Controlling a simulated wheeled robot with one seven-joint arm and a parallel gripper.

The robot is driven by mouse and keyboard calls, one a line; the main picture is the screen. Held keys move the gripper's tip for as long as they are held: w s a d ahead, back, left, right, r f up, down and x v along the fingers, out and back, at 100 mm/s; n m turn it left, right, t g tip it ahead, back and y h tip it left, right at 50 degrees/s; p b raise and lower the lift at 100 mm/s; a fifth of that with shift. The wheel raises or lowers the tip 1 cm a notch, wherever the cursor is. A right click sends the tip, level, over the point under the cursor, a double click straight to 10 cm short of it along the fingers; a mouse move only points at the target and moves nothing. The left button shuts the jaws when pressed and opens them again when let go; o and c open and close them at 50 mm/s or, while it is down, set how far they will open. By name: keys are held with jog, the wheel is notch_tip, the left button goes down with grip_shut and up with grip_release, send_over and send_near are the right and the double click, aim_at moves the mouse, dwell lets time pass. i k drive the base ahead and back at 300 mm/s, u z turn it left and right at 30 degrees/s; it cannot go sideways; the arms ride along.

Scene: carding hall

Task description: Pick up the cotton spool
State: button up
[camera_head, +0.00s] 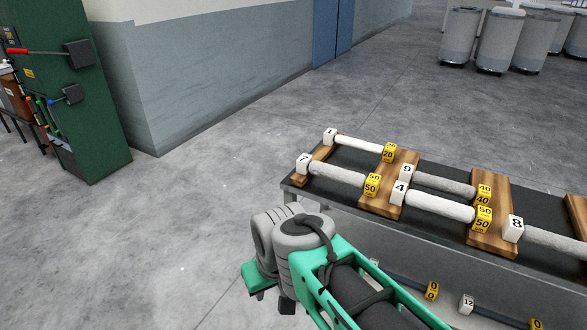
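Several pale, cotton-like rolls lie on wooden cradles on a dark-topped table at right; I cannot tell which one the task calls the cotton spool. A whiter roll (359,145) lies at the back between tags 1 and 20. Another roll (338,174) lies in front of it by tag 7. A white roll (437,206) runs from tag 4 to a yellow 50 tag. A greyer roll (444,185) lies behind it by tag 9. A further roll (557,241) by tag 8 is cut by the right edge.
The table (300,190) has a lower level with dark bars and tags. A green machine (80,110) with levers stands at far left. Grey bins (499,40) stand at the back right. A wall with a blue door (332,30) runs behind. The floor between is clear.

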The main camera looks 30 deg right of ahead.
aim_at(306, 164)
jog(key=u, duration=0.25)
jog(key=i, duration=0.85)
jog(key=z, duration=0.5)
jog(key=i, duration=0.55)
jog(key=z, duration=0.45)
